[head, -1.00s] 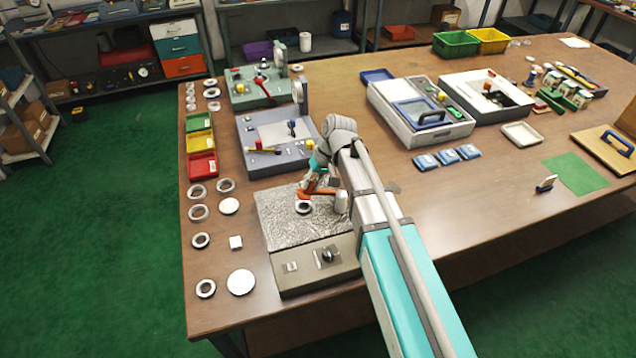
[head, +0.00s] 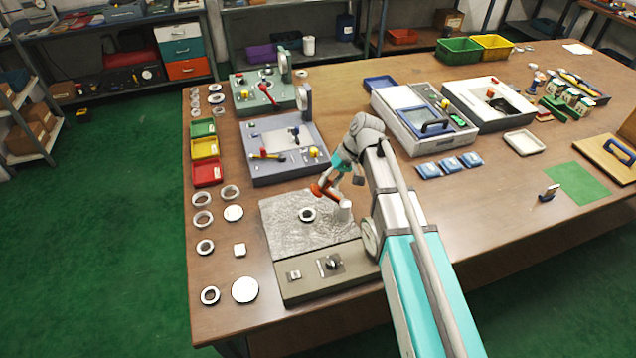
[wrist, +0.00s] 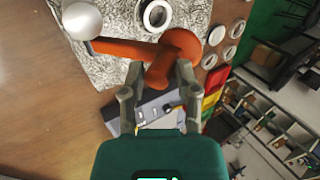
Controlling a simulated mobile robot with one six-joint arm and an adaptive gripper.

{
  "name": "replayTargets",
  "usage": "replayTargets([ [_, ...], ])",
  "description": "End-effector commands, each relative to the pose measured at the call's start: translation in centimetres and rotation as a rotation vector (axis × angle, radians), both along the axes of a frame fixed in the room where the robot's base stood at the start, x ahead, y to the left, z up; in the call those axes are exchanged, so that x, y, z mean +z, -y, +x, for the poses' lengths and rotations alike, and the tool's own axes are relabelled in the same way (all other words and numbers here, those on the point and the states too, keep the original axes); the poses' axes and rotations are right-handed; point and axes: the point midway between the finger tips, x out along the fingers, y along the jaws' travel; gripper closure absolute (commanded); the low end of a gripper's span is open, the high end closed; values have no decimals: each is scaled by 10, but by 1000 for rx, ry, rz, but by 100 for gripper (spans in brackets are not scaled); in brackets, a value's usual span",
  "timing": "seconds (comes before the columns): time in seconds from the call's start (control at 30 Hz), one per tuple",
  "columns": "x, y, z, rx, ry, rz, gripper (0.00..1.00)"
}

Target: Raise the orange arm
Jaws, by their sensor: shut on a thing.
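The orange arm (head: 323,191) is joined to a pale post (head: 345,211) on the right of a device with a crinkled silver top. In the wrist view the orange arm (wrist: 125,48) runs from the round pale post top (wrist: 82,20) to a broad rounded end. My gripper (head: 338,178) is shut on a short orange part at that end; its fingertips (wrist: 158,80) stand on either side of it. A bearing ring (head: 307,214) lies on the silver plate (head: 285,232), clear of the arm in the head view. The ring also shows in the wrist view (wrist: 155,15).
The device's grey front panel (head: 310,278) carries a switch and a dark knob. Rings and pale discs (head: 245,290) lie along the table's left side. A blue-grey device (head: 270,170) stands behind the silver plate. Red, yellow and green trays (head: 206,173) stand to its left.

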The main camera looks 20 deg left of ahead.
Motion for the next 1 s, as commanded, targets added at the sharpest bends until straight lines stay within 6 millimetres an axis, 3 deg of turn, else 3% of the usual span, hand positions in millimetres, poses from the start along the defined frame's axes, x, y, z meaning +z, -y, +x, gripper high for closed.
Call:
replayTargets([
  [0.03, -1, 10, 2, 0, 3, -22, 100],
  [0.3, 0, 20, 7, 4, 2, -22, 100],
  [1.0, 0, 22, 7, 6, 2, -22, 100],
])
